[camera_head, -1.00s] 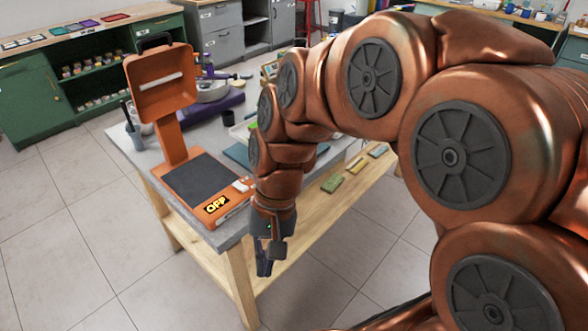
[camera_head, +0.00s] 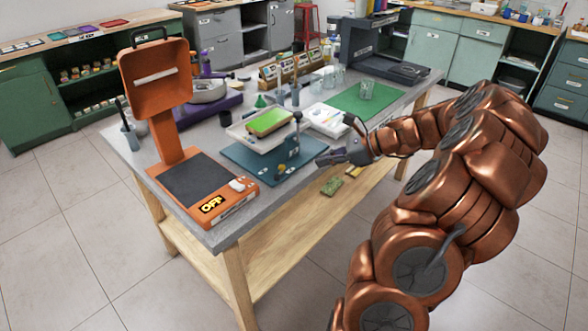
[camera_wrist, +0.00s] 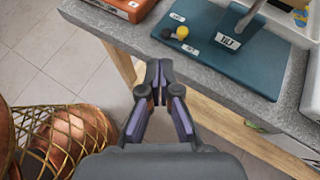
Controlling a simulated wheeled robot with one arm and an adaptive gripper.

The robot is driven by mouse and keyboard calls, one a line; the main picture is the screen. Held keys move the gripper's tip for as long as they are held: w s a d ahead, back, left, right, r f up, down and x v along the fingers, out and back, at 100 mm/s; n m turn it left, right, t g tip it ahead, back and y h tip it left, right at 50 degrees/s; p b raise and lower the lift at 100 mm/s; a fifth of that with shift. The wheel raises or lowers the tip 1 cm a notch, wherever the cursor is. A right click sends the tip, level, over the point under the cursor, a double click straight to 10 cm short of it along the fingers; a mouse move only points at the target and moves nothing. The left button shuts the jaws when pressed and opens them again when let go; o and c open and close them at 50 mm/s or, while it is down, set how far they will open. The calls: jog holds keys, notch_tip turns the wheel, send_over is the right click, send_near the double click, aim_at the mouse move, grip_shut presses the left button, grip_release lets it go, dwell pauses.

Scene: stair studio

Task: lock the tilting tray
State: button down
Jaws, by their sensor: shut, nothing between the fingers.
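The tilting tray (camera_head: 245,139) is a pale tray holding a green slab (camera_head: 269,122). It stands over a dark teal base (camera_head: 240,162) on the table. A blue-grey post (camera_head: 289,150) rises at the base's right side. In the wrist view the base (camera_wrist: 225,62) carries a post with a label reading like TILT (camera_wrist: 229,41), a yellow knob (camera_wrist: 182,32) with a black part, and small white labels. The tray itself is mostly out of that view. My gripper (camera_head: 322,161) is shut and empty, just off the base's right front side; in the wrist view its fingertips (camera_wrist: 159,70) are before the table edge.
An orange device (camera_head: 205,185) with an OFF sign stands at the table's left end. A white tray (camera_head: 328,119) and a green mat (camera_head: 366,103) with glassware lie farther right. The grey table edge (camera_wrist: 190,60) runs between my fingers and the base. Open floor lies in front.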

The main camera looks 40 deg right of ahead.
jog(key=d, duration=0.1)
jog(key=d+f+m, duration=0.1)
jog(key=d, duration=0.1)
jog(key=d+m+t, duration=0.1)
jog(key=shift+s+d+f+h, duration=0.15)
jog(key=shift+s+h, duration=0.15)
jog(key=shift+s, duration=0.1)
jog(key=x, duration=0.4)
jog(key=p+x, duration=0.1)
jog(key=x, duration=0.4)
jog(key=r+x, duration=0.1)
jog(key=x, duration=0.4)
jog(key=shift+w+p, duration=0.15)
jog(key=shift+p, duration=0.2)
jog(key=shift+w+n+g+y+p, duration=0.3)
jog(key=shift+n+g+y+p, duration=0.2)
jog(key=shift+n+y+p, duration=0.15)
